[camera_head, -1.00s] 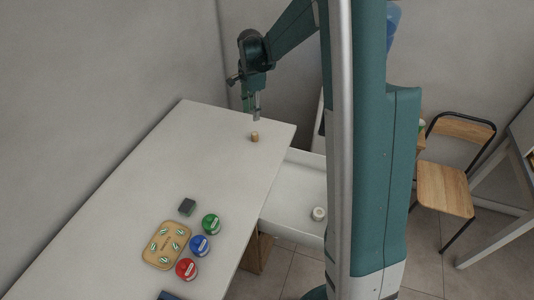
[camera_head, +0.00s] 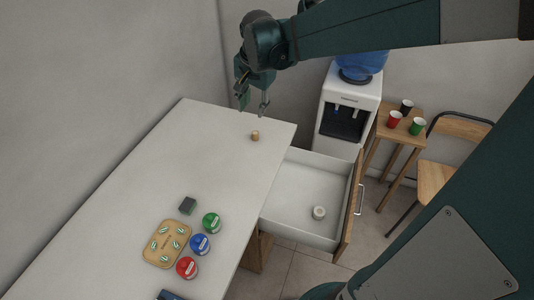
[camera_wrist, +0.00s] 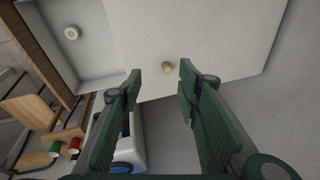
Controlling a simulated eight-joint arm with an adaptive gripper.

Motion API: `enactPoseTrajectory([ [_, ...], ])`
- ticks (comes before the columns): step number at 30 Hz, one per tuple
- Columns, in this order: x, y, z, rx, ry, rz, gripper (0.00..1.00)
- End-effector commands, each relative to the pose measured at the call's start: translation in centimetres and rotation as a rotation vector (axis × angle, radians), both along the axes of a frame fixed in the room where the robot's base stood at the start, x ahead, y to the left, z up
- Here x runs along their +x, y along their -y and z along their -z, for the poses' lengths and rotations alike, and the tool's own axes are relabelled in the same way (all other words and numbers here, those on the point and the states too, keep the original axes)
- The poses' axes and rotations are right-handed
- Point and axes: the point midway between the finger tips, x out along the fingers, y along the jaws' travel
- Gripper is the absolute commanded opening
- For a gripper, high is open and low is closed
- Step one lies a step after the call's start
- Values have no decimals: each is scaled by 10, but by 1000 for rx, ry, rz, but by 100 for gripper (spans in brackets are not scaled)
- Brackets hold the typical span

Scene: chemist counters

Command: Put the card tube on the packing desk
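A small tan-brown cylinder (camera_head: 255,135), which looks like the card tube, stands on the white desk (camera_head: 150,165) near its far right corner. A pale round thing with a ring-like top (camera_head: 319,212) is inside the open drawer; I cannot tell for sure which of the two is the card tube. My gripper (camera_head: 254,108) is above the desk's far end, just beyond the tan cylinder and apart from it. In the wrist view, my gripper (camera_wrist: 160,72) has its fingers spread with nothing held, and the tan cylinder (camera_wrist: 166,67) shows beyond the fingertips.
The open drawer (camera_head: 290,205) juts out right of the desk. Behind are a water dispenser (camera_head: 348,105), a stool with cups (camera_head: 400,133) and a chair.

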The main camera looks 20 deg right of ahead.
Motion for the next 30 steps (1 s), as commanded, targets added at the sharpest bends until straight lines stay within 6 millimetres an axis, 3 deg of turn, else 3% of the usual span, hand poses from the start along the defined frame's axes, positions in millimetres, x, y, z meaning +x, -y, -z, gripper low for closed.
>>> enactPoseTrajectory([
  [15,-84,-23,-32,-94,105,-288,34],
  [30,-161,-40,-39,-210,206,-557,34],
])
